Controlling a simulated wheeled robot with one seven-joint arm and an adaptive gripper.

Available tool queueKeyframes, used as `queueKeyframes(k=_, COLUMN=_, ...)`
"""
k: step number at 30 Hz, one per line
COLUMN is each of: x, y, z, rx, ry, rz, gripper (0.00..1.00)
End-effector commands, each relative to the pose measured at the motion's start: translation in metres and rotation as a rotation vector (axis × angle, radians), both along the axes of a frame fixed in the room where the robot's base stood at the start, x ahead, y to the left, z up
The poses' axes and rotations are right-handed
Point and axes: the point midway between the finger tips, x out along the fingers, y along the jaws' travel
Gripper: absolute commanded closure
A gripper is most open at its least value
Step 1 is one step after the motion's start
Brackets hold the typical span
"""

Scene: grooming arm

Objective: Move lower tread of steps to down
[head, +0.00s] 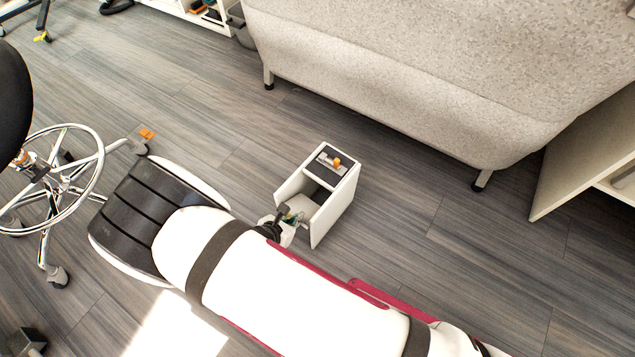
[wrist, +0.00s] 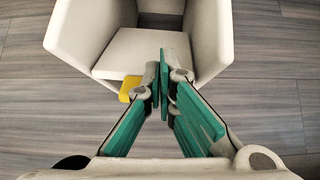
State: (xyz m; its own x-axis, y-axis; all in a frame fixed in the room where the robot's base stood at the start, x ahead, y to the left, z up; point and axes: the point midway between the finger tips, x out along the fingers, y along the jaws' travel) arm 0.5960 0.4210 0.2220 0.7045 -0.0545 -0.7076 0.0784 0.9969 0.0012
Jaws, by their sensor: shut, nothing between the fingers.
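The steps (head: 340,205) are a small white unit with two side walls and a dark top tread (head: 326,171) bearing an orange-and-grey piece. The lower tread (wrist: 140,52) is a plain pale panel between the side walls in the wrist view; its exact tilt is hard to tell. A yellow tab (wrist: 131,88) shows at its near edge, just left of my fingers. My gripper (wrist: 163,82) has green-padded fingers, shut and empty, at the near edge of the tread. Whether they touch it is unclear. In the head view my gripper (head: 290,217) is small and partly hidden by my arm at the unit's open front.
A grey sofa (head: 420,70) stands behind the steps, with a white shelf (head: 585,165) at right. A wheeled stool with a chrome ring (head: 100,165) is at left. Wood floor (head: 420,240) is clear right of the steps.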

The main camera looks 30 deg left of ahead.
Motion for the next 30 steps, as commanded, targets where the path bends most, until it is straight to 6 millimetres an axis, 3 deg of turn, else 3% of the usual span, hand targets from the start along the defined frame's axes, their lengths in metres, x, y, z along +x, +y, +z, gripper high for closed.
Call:
queueKeyframes(k=12, x=-0.015, y=0.0, z=-0.022, rx=-0.002, ry=0.001, rz=0.001, gripper=1.0)
queueKeyframes(k=30, x=-0.018, y=0.0, z=-0.032, rx=-0.002, ry=0.0, rz=0.001, gripper=1.0)
